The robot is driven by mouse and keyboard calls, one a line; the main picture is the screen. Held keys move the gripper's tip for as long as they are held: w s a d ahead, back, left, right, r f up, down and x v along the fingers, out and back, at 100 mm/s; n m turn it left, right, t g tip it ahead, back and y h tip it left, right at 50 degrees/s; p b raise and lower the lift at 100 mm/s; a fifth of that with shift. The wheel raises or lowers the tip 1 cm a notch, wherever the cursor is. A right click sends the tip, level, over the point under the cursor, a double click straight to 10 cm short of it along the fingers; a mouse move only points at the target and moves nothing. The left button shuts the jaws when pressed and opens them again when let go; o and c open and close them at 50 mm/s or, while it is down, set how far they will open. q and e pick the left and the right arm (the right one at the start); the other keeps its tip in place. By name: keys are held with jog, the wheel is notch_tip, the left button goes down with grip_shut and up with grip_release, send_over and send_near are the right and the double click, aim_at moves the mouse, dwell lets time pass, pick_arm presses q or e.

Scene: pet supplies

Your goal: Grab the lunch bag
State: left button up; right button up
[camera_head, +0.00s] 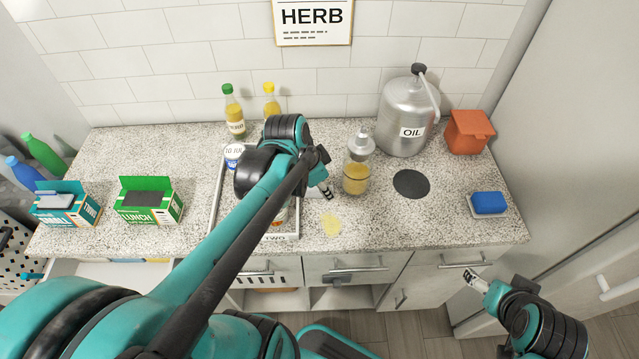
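A green box lettered "LUNCH" (148,207) stands on the left part of the speckled counter with its back flap raised and a dark opening on top. I cannot make out a separate lunch bag. My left gripper (327,192) hangs over the middle of the counter, well to the right of the box and just left of a glass jar; its fingers are too small to tell open or shut. My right gripper (470,276) is low at the right, in front of the cabinets and away from the box; its finger opening is unclear.
A teal box (68,209) stands left of the green one. The glass jar (356,178), oil can (405,120), orange container (468,132) and blue sponge (489,203) are at right. A tray (214,190) lies partly under my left arm. An open drawer (95,270) juts out front left.

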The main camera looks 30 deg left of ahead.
pick_arm(q)
jog(key=w+a+m+p, duration=0.1)
jog(key=a, duration=0.1)
jog(key=w+a+m+g+h+p, duration=0.1)
jog(key=a+m, duration=0.1)
jog(key=w+a+m+h+p, duration=0.1)
jog(key=a, duration=0.1)
jog(key=shift+w+a+r+m+p, duration=0.1)
jog(key=shift+w+r+m+p, duration=0.1)
jog(key=shift+w+m+p, duration=0.15)
jog(key=shift+a+f, duration=0.15)
jog(key=shift+a, duration=0.1)
jog(key=shift+f+m+h, duration=0.25)
jog(key=shift+f+h, duration=0.05)
jog(key=shift+f, duration=0.05)
jog(key=shift+g, duration=0.3)
jog(key=b+x, duration=0.2)
jog(key=x, duration=0.5)
jog(key=shift+a+f+b, duration=0.15)
jog(key=shift+f+b, duration=0.1)
jog(key=shift+b, duration=0.1)
jog(key=shift+s+r, duration=0.1)
jog(key=shift+c, duration=0.4)
pick_arm(e)
notch_tip(320, 180, up, 2)
pick_arm(q)
grip_shut()
